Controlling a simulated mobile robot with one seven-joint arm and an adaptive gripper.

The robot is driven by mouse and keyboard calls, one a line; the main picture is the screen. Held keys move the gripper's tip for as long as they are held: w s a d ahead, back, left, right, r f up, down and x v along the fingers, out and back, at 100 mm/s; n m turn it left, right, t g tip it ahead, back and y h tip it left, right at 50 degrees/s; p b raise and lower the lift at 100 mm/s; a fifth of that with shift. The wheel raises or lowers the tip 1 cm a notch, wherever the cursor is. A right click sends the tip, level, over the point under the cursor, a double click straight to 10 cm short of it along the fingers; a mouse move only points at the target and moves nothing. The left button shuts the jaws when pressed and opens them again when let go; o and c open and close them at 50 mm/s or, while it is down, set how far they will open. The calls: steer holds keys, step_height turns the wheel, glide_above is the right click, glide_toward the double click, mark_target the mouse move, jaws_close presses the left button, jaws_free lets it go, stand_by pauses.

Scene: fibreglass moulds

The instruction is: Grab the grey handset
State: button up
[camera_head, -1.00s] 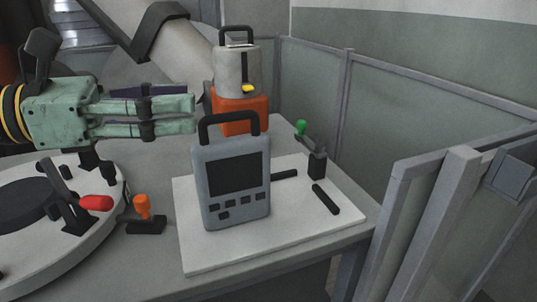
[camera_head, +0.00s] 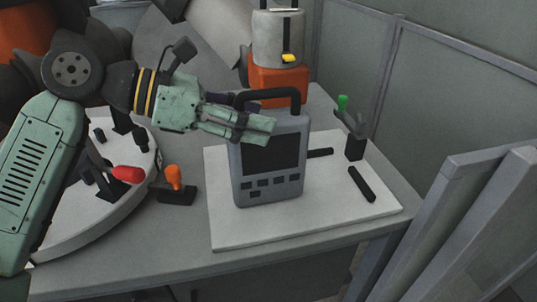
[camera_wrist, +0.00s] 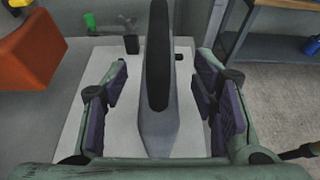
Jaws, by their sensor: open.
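The grey handset (camera_head: 270,185) stands upright on a white board, with a dark screen, several buttons and a black handle on top. In the wrist view I look down on its top edge and black handle (camera_wrist: 159,60). My gripper (camera_head: 262,128) is pale green with dark pads. In the head view it lies across the handset's upper part, hiding part of the screen and handle base. In the wrist view my gripper (camera_wrist: 160,108) is open, with one finger on each side of the handset and visible gaps between pads and body.
The white board (camera_head: 320,222) also bears a green-tipped clamp (camera_head: 352,130) and a black bar (camera_head: 361,184). An orange-handled clamp (camera_head: 174,182) and a round white plate with a red-handled clamp (camera_head: 126,174) are to the left. An orange-and-grey container (camera_head: 278,78) stands behind. Grey panels (camera_head: 430,105) border the right.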

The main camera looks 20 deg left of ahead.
steer(key=x, duration=0.3)
steer(key=shift+w, duration=0.1)
steer(key=shift+c, duration=0.2)
jaws_close()
stand_by(0.4)
stand_by(0.4)
